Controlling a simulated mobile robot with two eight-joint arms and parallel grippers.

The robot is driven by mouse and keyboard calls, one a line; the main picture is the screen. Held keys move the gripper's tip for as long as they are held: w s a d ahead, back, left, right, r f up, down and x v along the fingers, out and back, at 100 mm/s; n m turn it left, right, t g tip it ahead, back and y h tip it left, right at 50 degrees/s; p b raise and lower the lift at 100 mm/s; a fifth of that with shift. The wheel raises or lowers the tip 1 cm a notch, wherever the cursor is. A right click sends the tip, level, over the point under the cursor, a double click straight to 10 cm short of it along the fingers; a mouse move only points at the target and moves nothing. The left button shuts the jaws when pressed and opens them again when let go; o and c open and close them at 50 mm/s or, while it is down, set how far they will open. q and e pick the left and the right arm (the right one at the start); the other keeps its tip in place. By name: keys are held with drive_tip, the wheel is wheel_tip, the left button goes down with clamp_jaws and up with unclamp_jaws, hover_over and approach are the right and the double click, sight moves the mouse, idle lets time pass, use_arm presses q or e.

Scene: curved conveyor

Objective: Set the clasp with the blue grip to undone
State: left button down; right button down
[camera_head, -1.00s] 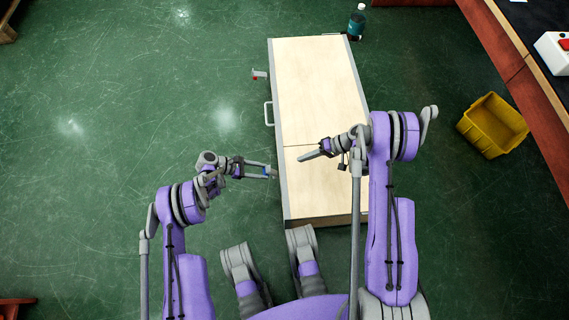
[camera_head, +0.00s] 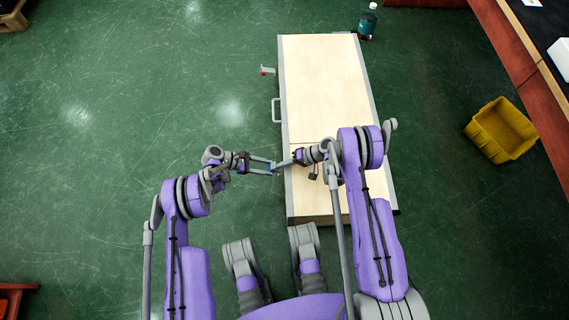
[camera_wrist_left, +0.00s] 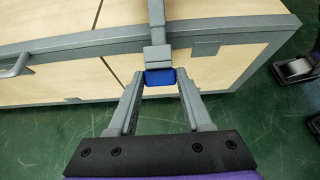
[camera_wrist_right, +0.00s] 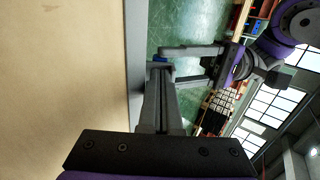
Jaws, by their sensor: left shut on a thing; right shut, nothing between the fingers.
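The clasp's blue grip (camera_wrist_left: 160,77) is on the left edge of a pale wooden case (camera_head: 322,80), and it also shows in the head view (camera_head: 270,168). My left gripper (camera_wrist_left: 160,88) is shut on the blue grip, one finger on each side. My right gripper (camera_head: 279,165) is shut with nothing in it. Its tip reaches over the case's edge, close beside the blue grip, which also shows in the right wrist view (camera_wrist_right: 160,60). I cannot tell whether it touches the clasp. The clasp's metal body is mostly hidden by the fingers.
A clasp with a red grip (camera_head: 265,71) sticks out from the case's left side farther back. A grey handle (camera_head: 275,110) is between the two clasps. A bottle (camera_head: 367,22) stands behind the case. A yellow bin (camera_head: 502,130) is at right.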

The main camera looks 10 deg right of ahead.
drive_tip(key=shift+a, duration=0.15)
drive_tip(key=shift+a+f, duration=0.15)
drive_tip(key=shift+a, duration=0.15)
use_arm(q)
drive_tip(key=shift+d+r, duration=0.1)
drive_tip(key=shift+d, duration=0.05)
use_arm(e)
drive_tip(key=shift+w+a+f+h, duration=0.1)
drive_tip(key=shift+a+h, duration=0.05)
drive_tip(key=shift+h, duration=0.15)
use_arm(q)
drive_tip(key=c, duration=0.7)
unclamp_jaws()
drive_tip(key=o, duration=0.4)
